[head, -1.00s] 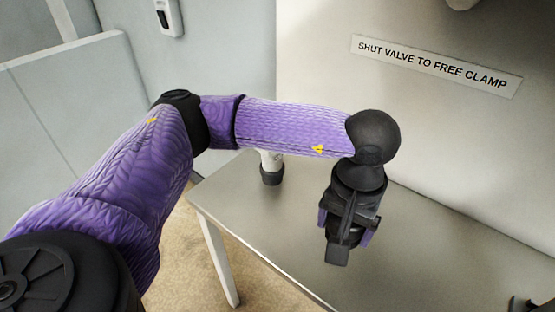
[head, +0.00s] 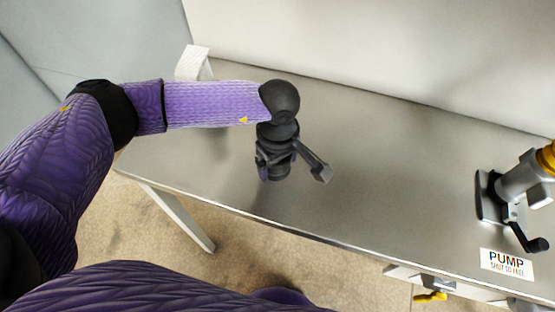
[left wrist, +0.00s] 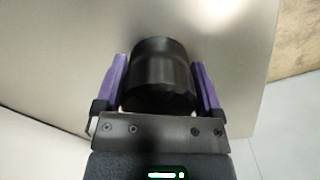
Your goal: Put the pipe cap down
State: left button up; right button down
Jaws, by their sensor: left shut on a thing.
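The pipe cap (left wrist: 160,80) is a black, ribbed cylinder, seen in the left wrist view between the two purple fingers of my left gripper (left wrist: 160,64). The fingers are shut on its sides. In the head view my left gripper (head: 273,174) points down over the left part of the steel table (head: 390,180). There the cap is mostly lost among the dark gripper parts. I cannot tell whether its lower end touches the table. My right gripper is not in view.
A grey and yellow pump (head: 520,185) stands on a black base at the table's right end, beside a PUMP label (head: 507,263). A yellow handle (head: 430,296) sits below the front edge. The table's middle is clear.

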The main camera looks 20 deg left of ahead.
pick_arm(q)
jog(key=shift+r, duration=0.1)
jog(key=o, duration=1)
jog(key=shift+r, duration=0.25)
notch_tip(320, 180, up, 12)
jog(key=p, duration=0.2)
jog(key=shift+f+p, duration=0.25)
jog(key=shift+p, duration=0.05)
